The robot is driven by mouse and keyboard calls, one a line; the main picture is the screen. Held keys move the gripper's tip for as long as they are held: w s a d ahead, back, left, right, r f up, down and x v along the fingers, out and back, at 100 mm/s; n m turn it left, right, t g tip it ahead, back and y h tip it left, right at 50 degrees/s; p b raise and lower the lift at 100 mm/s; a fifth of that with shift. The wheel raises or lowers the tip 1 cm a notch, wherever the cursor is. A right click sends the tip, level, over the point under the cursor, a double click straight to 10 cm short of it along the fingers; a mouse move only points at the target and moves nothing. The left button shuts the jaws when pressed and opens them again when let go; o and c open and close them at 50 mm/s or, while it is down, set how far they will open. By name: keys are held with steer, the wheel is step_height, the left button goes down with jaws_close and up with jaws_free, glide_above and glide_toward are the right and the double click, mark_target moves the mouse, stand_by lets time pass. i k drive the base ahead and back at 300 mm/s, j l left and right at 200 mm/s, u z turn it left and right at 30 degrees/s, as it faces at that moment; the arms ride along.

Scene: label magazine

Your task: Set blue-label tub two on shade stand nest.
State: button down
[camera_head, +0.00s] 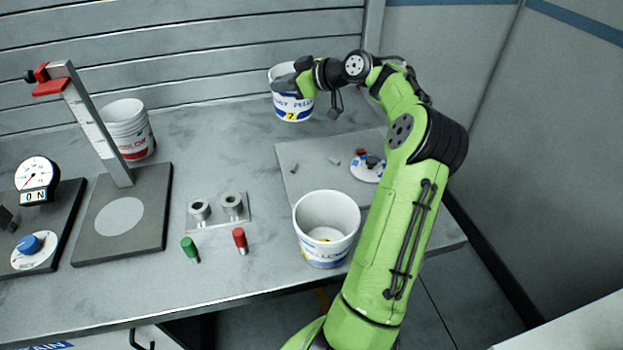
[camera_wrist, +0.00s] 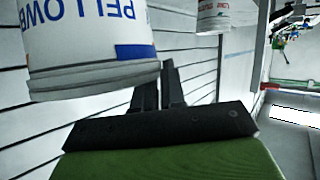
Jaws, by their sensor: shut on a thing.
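A white tub with a blue label (camera_head: 292,108) and a yellow patch marked 2 is at the back of the bench. My gripper (camera_head: 290,84) is shut on its upper side. In the wrist view this tub (camera_wrist: 90,40) fills the upper left, its lettering upside down, beside the dark fingers (camera_wrist: 160,88). I cannot tell whether its bottom clears the bench. A grey stand plate (camera_head: 150,190) with a bare pale round spot (camera_head: 119,216) and a slanted scale post is at the left; I cannot tell whether this is the shade stand nest.
Another blue-label tub (camera_head: 327,230) stands open at the front, beside my arm. A red-label tub (camera_head: 128,130) stands behind the post. A two-cup holder (camera_head: 217,209), green (camera_head: 190,247) and red (camera_head: 240,238) pieces and a grey plate (camera_head: 300,150) occupy the middle.

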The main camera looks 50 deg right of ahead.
mark_target(317, 173)
steer(key=k+j, duration=0.15)
steer(key=j, duration=0.2)
steer(key=k+j, duration=0.15)
steer(key=j, duration=0.2)
steer(key=k+j, duration=0.15)
steer(key=j, duration=0.2)
steer(key=k+j, duration=0.15)
steer(key=j, duration=0.25)
steer(key=k+j, duration=0.15)
steer(key=j, duration=0.2)
steer(key=k+j, duration=0.15)
steer(key=j, duration=0.2)
